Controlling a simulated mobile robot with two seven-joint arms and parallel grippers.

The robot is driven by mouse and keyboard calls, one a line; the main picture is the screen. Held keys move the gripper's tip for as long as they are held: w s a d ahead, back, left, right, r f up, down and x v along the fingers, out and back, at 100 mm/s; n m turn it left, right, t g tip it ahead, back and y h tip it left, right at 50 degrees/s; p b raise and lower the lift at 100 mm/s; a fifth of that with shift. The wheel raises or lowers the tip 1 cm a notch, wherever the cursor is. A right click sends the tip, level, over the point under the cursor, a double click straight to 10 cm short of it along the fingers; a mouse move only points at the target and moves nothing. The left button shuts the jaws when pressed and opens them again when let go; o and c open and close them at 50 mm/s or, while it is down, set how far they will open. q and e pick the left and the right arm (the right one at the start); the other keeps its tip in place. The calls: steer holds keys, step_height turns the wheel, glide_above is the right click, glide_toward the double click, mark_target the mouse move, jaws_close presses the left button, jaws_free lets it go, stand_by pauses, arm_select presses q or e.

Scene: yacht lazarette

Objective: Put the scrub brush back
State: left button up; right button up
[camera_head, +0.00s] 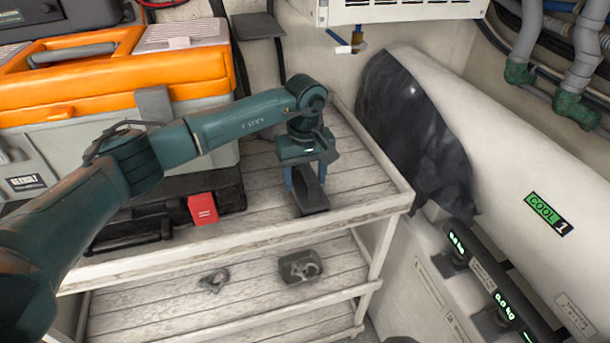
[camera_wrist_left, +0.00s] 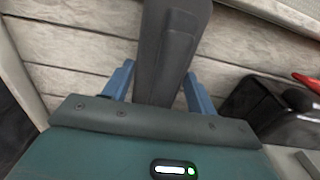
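A dark grey, long flat thing, which I take to be the scrub brush (camera_head: 312,198), is at my left gripper (camera_head: 306,182) above the right part of the upper white plank shelf (camera_head: 358,178). The left wrist view shows it as a smooth grey bar (camera_wrist_left: 170,45) between the two blue fingers (camera_wrist_left: 159,72). Both fingertips appear to meet its sides. No bristles show. I cannot tell whether its lower end touches the planks. My right gripper is not in view.
An orange and grey toolbox (camera_head: 120,85) and a black case with a red block (camera_head: 202,208) stand on the left of the shelf. The lower shelf (camera_head: 240,315) holds two small grey metal items. A white cylinder (camera_head: 500,170) with a dark cover lies at right.

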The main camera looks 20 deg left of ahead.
arm_select(q)
steer(key=o, duration=0.4)
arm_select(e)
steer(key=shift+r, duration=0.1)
arm_select(q)
steer(key=shift+r, duration=0.2)
step_height(320, 180, up, 4)
steer(key=p, duration=0.2)
steer(key=shift+r+p, duration=0.15)
steer(key=shift+p, duration=0.2)
step_height(320, 180, up, 6)
steer(key=shift+r+p, duration=0.1)
steer(key=shift+p, duration=1.1)
steer(key=shift+r, duration=0.75)
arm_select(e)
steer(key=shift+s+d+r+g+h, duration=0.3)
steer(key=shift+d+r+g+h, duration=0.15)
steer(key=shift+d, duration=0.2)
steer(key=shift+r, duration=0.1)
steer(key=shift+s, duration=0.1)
